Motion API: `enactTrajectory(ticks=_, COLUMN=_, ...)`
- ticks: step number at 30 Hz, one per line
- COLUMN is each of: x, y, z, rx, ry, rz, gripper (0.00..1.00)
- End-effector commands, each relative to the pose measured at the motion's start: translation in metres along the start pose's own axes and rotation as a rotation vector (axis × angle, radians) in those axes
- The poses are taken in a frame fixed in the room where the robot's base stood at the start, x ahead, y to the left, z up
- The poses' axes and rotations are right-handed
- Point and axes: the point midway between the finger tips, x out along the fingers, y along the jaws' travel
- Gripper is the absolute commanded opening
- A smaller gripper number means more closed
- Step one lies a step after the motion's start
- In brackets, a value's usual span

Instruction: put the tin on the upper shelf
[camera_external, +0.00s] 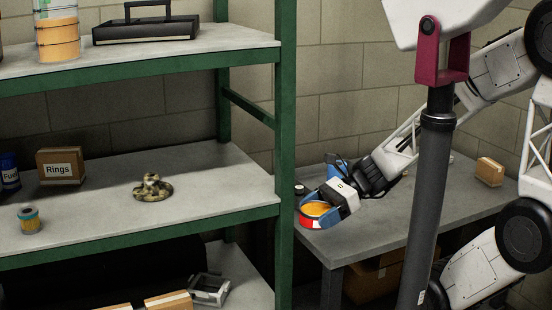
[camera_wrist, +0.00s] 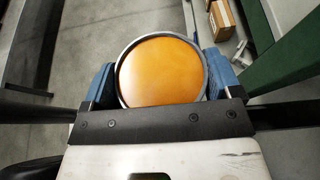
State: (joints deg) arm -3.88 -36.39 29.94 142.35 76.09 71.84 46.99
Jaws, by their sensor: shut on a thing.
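The tin (camera_external: 315,209) is a short round can with an orange top and a red lower side. It is at the left end of the grey workbench in the external view; I cannot tell whether it touches the bench. My gripper (camera_external: 322,205) is shut on it, with a blue finger on either side. The wrist view shows the tin's round orange top (camera_wrist: 160,72) and grey rim between the fingers. The upper shelf (camera_external: 215,40) is a grey board on a green frame, at the upper left, higher than my gripper.
A black toolbox (camera_external: 147,27) and orange-banded cans (camera_external: 58,38) stand on the upper shelf; its right end is clear. The middle shelf holds a coiled snake-like thing (camera_external: 153,190) and a Rings box (camera_external: 61,167). A green post (camera_external: 286,130) stands between shelves and bench (camera_external: 390,225).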

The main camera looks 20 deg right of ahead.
Motion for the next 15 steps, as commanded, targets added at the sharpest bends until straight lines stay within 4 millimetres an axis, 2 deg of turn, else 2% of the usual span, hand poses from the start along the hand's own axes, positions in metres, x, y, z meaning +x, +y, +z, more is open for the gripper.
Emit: enactTrajectory(ticks=15, x=0.03, y=0.028, z=0.055, rx=-0.049, ry=-0.001, rz=0.108, gripper=0.49)
